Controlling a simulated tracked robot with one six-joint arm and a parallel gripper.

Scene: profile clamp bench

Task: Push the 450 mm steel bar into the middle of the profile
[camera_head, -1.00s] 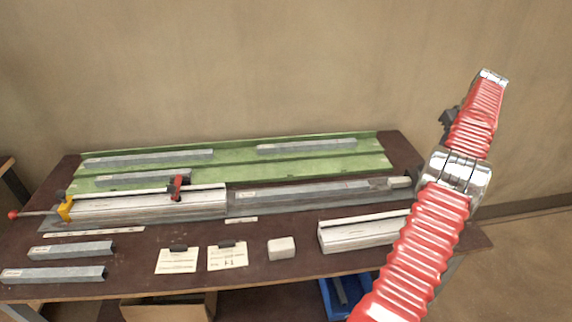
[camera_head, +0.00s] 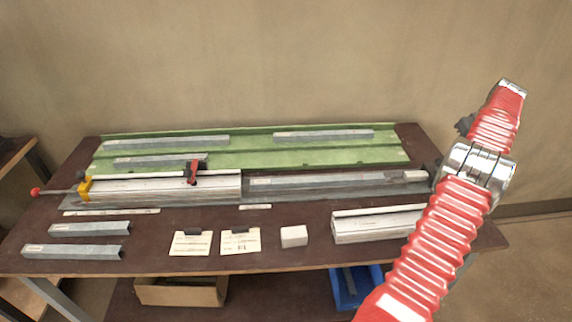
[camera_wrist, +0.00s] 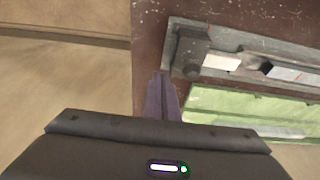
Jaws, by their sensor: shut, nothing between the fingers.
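The pale profile (camera_head: 160,187) lies clamped on the left of the long grey rail fixture. A long grey steel bar (camera_head: 335,181) lies in the rail to its right, in line with the profile. I cannot read its length. A small light block (camera_head: 412,176) is near the rail's right end; a light piece also shows in the wrist view (camera_wrist: 221,62). My gripper (camera_wrist: 163,76) is shut and empty, near the rail's end block (camera_wrist: 190,50) and the bench edge. I cannot tell if it touches anything. My arm hides it in the head view.
A green tray (camera_head: 245,157) at the back holds several grey bars. Two more bars (camera_head: 90,229) lie front left. A yellow stop (camera_head: 84,189) and red clamp (camera_head: 193,172) are at the profile. Cards, a white block (camera_head: 294,236) and another pale profile (camera_head: 375,224) lie in front.

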